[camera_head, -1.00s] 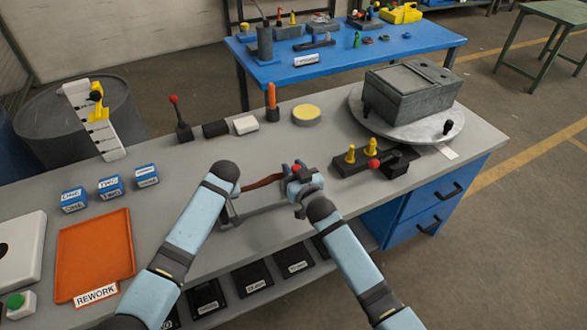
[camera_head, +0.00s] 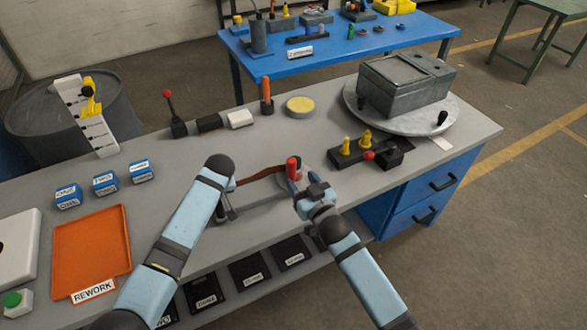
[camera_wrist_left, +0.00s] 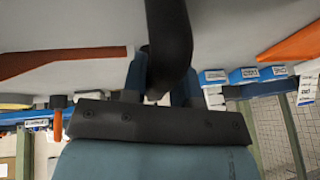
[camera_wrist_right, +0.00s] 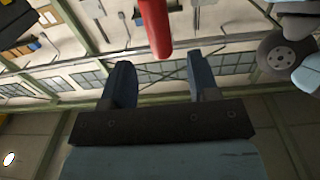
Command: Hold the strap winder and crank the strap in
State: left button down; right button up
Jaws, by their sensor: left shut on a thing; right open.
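The strap winder (camera_head: 238,211) lies on the grey bench in the head view, with a grey frame and a red crank handle (camera_head: 292,168) standing up at its right end. A brown strap (camera_head: 258,176) runs left from that end. My left gripper (camera_wrist_left: 160,88) is shut on the winder's dark grip (camera_wrist_left: 169,35), seen between its fingers in the left wrist view; my wrist mostly hides this in the head view. My right gripper (camera_head: 308,194) is open and empty just right of the red handle. In the right wrist view the handle (camera_wrist_right: 156,28) shows beyond the fingertips, apart from them.
A block with yellow pegs and a red knob (camera_head: 368,155) stands right of the winder. Behind it a grey box (camera_head: 405,88) sits on a round turntable (camera_head: 440,122). An orange rework tray (camera_head: 92,250) and blue blocks (camera_head: 104,184) lie left.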

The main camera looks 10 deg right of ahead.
jog(key=v, duration=0.3)
jog(key=shift+s, duration=0.25)
jog(key=shift+c, duration=0.5)
jog(key=shift+w+r, duration=0.2)
jog(key=c, duration=0.7)
jog(key=shift+w+r+n+y, duration=0.2)
jog(key=shift+n+y, duration=0.3)
jog(key=shift+y, duration=0.2)
grip_shut()
jog(key=n+g+y, duration=0.4)
jog(key=n+y, duration=0.2)
jog(key=y, duration=0.2)
send_near(294, 162)
jog(key=s+d+f+n+g+y, duration=0.1)
jog(key=d+n+g, duration=0.1)
jog(key=d+g, duration=0.35)
jog(key=w+x, duration=0.1)
jog(key=x, duration=1.1)
jog(key=shift+d+t, duration=0.25)
jog(key=shift+t, duration=0.1)
